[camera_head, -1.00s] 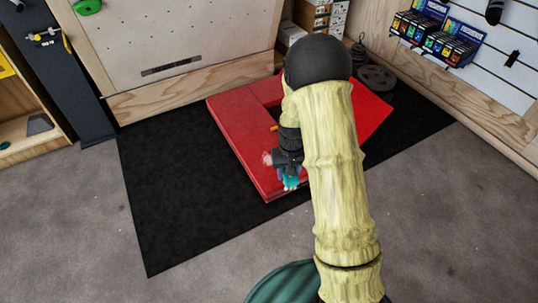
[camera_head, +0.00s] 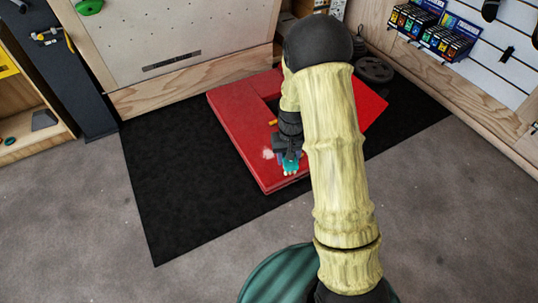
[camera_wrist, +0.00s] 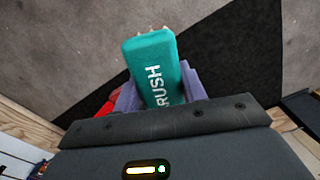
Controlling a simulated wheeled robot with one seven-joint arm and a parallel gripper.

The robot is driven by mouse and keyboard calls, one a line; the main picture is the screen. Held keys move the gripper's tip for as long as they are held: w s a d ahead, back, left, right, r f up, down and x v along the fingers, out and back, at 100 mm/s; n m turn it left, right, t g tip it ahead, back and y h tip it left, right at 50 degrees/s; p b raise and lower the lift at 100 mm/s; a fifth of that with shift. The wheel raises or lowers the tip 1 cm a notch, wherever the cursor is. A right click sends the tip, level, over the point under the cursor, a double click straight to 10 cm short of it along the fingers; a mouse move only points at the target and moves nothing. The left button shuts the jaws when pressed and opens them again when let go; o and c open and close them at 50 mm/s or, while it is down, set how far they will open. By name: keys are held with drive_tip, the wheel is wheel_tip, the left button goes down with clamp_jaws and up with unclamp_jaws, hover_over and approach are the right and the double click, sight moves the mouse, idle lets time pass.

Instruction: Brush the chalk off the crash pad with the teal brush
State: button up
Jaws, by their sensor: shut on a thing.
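The red crash pad (camera_head: 240,125) lies flat on a black mat, its right part hidden behind my arm. A small pale chalk patch (camera_head: 267,153) shows on the pad's front left part. My gripper (camera_head: 289,156) is just right of the chalk, low over the pad's front part. Its purple fingers are shut on the teal brush (camera_head: 291,167). In the wrist view the brush (camera_wrist: 156,68) sits between the fingers, lettering on its face, pale bristle tips at its far end. I cannot tell whether the bristles touch the pad.
The black mat (camera_head: 180,190) and grey floor (camera_head: 420,220) are clear in front and left. A climbing wall panel (camera_head: 170,40) stands behind the pad. Dark weight plates (camera_head: 374,70) lie behind it at right. A small orange thing (camera_head: 272,122) shows near the pad's middle.

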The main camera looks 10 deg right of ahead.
drive_tip(key=p, duration=0.2)
drive_tip(key=shift+d+p, duration=0.1)
drive_tip(key=shift+p, duration=0.25)
drive_tip(key=p, duration=0.1)
drive_tip(key=f+p, duration=0.1)
drive_tip(key=p, duration=0.1)
drive_tip(key=shift+s+p, duration=0.25)
drive_tip(key=shift+p, duration=0.05)
drive_tip(key=s+f+p, duration=0.5)
drive_tip(key=p, duration=0.6)
drive_tip(key=shift+s+f+p, duration=0.3)
drive_tip(key=shift+s+f, duration=0.05)
drive_tip(key=shift+f, duration=0.05)
